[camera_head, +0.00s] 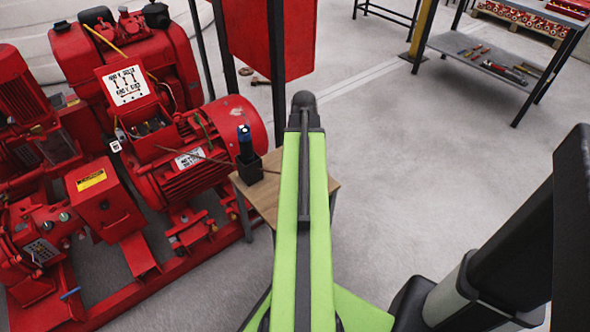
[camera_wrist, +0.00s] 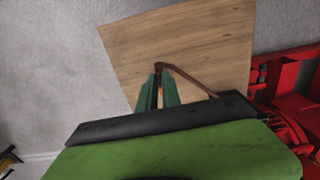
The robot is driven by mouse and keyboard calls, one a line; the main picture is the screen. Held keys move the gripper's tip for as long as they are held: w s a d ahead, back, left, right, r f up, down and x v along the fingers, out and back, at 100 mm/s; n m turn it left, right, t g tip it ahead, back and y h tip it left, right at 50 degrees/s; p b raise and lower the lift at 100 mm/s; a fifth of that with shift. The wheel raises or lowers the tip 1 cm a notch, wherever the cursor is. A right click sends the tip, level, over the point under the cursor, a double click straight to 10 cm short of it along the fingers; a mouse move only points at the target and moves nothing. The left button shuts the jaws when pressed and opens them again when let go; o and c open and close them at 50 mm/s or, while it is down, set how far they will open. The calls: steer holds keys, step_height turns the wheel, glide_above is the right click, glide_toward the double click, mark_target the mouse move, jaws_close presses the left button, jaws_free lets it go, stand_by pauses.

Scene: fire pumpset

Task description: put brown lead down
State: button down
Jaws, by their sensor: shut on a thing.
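The brown lead (camera_wrist: 190,78) is a thin, bent brown strand. Its near end is between the green fingers of my gripper (camera_wrist: 158,90), which are shut on it. From there it runs right and down behind my dark wrist edge. The wooden table top (camera_wrist: 195,40) lies behind the gripper in the wrist view; I cannot tell whether the lead touches it. In the head view my arm hides the gripper and part of the small wooden table (camera_head: 262,197). A thin brown line (camera_head: 205,157) crosses in front of the red motor there; I cannot tell if it is the same lead.
A black holder with a dark blue-topped tool (camera_head: 246,143) stands on the table's left part. The red motor (camera_head: 190,160) with its open terminal box (camera_head: 150,125) is at left. A red cabinet (camera_head: 270,40) is behind. Grey floor (camera_head: 430,160) is free at right.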

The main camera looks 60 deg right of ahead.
steer(key=shift+s+d+f+b, duration=0.1)
steer(key=shift+f+b, duration=0.2)
step_height(320, 180, down, 4)
steer(key=b, duration=0.3)
steer(key=shift+r+b, duration=0.1)
steer(key=shift+b, duration=0.3)
steer(key=shift+r, duration=0.25)
steer(key=shift+w+f, duration=0.2)
steer(key=shift+f, duration=0.05)
steer(key=c, duration=1.5)
jaws_free()
steer(key=shift+r, duration=0.1)
steer(key=shift+c, duration=0.2)
step_height(320, 180, up, 12)
steer(key=p, duration=1.2)
steer(key=shift+r, duration=0.15)
